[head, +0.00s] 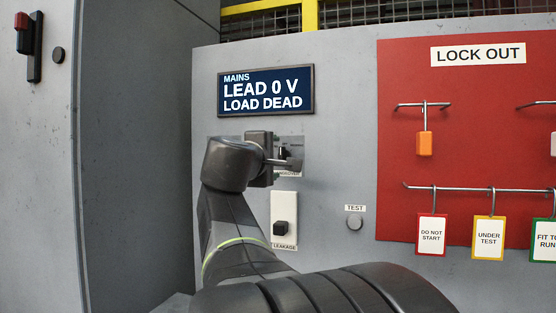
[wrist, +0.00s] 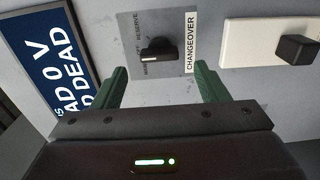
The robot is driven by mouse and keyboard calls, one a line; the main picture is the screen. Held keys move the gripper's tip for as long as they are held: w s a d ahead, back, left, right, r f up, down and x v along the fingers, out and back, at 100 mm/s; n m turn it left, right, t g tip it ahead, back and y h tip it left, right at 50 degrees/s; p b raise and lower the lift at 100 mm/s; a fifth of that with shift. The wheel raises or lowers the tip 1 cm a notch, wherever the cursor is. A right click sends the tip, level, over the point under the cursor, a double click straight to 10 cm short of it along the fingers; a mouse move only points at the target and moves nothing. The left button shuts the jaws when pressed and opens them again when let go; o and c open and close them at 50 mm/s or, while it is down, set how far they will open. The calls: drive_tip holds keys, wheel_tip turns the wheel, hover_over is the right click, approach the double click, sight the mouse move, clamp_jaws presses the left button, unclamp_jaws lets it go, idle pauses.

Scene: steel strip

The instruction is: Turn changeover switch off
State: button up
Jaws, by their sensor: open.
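The changeover switch is a black rotary knob (wrist: 158,50) on a grey plate labelled CHANGEOVER in the wrist view. Its plate carries position words, with RESERVE and OFF legible and a third word at the lower left partly hidden. The knob's white pointer mark lies toward that third word, not OFF. My gripper (wrist: 160,88) is open, its two green fingers apart on either side of the knob's line and short of it, holding nothing. In the head view my gripper (head: 283,160) is in front of the switch plate (head: 297,143) and hides most of it.
A display (head: 266,90) reads MAINS, LEAD 0 V, LOAD DEAD. Below the switch is a leakage switch (head: 284,203) with a black block. A TEST button (head: 354,222) is to the right. A red lock-out board (head: 465,80) with hooks, tags and padlocks fills the right.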

sight(279, 156)
drive_tip(key=v, duration=0.9)
drive_tip(key=shift+s, duration=0.2)
drive_tip(key=shift+w, duration=0.1)
drive_tip(key=x, duration=1.3)
drive_tip(key=shift+w+d+p, duration=0.1)
drive_tip(key=shift+w+p, duration=0.2)
drive_tip(key=shift+s, duration=0.1)
